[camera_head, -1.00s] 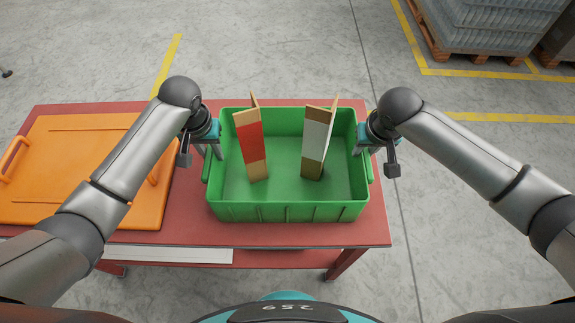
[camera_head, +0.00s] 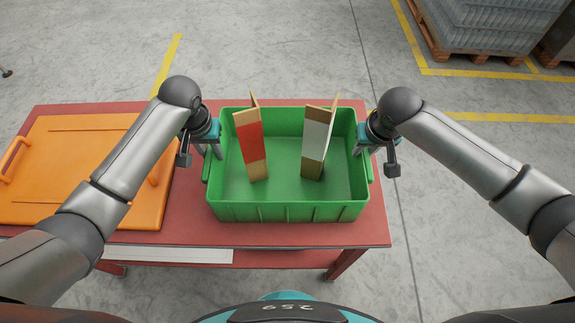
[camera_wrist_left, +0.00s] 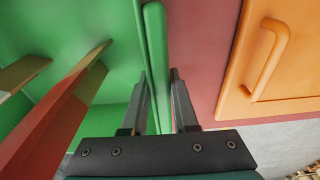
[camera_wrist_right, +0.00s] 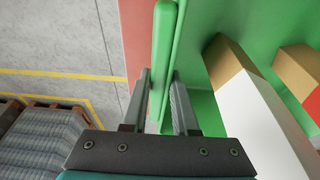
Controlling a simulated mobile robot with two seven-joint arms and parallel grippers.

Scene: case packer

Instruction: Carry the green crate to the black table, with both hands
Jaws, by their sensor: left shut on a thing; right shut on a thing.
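The green crate (camera_head: 288,213) is upright at the right part of a red table, with two upright cartons inside. One carton is red and tan (camera_head: 250,145), the other white and tan (camera_head: 317,142). My left gripper (camera_head: 211,152) is shut on the crate's left handle, which shows between its fingers in the left wrist view (camera_wrist_left: 157,65). My right gripper (camera_head: 364,152) is shut on the right handle, seen between its fingers in the right wrist view (camera_wrist_right: 161,65). I cannot tell whether the crate touches the tabletop. No black table is in view.
The red table (camera_head: 190,215) also bears an orange lid-like panel with handles (camera_head: 80,165) left of the crate. Grey floor with yellow lines lies around it. A pallet with stacked grey goods (camera_head: 490,30) stands at the upper right.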

